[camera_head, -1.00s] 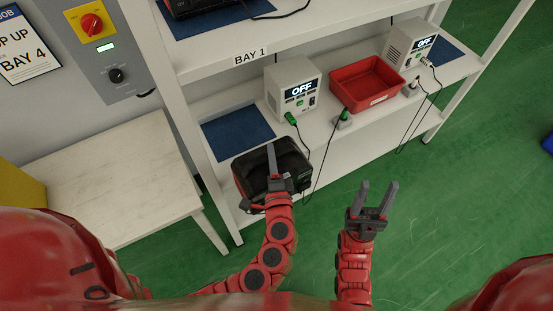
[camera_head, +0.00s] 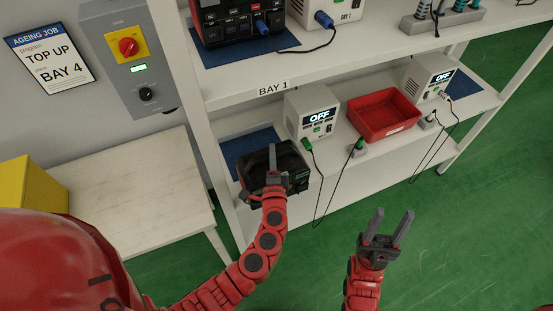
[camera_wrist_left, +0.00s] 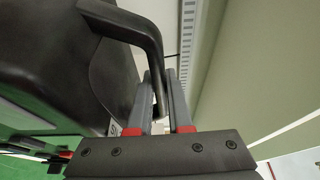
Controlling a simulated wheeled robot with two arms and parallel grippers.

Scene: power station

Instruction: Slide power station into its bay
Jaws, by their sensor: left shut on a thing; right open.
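The black power station (camera_head: 258,160) is at the front edge of the lower shelf, at its left end. It overlaps the front part of a blue mat (camera_head: 240,148); whether it rests on the shelf cannot be told. My left gripper (camera_head: 272,158) is shut on its handle. In the left wrist view, the dark handle (camera_wrist_left: 132,24) runs down between the fingers (camera_wrist_left: 158,100) beside the dark body (camera_wrist_left: 55,50). My right gripper (camera_head: 392,226) is open and empty, in front of the shelf over the green floor.
A white charger reading OFF (camera_head: 308,110) stands right of the mat, with a green-plugged cable hanging down. Further right are a red bin (camera_head: 384,115) and another charger (camera_head: 428,80). A shelf post (camera_head: 183,75) is at left. A wall sign (camera_head: 50,62) reads TOP UP, BAY 4.

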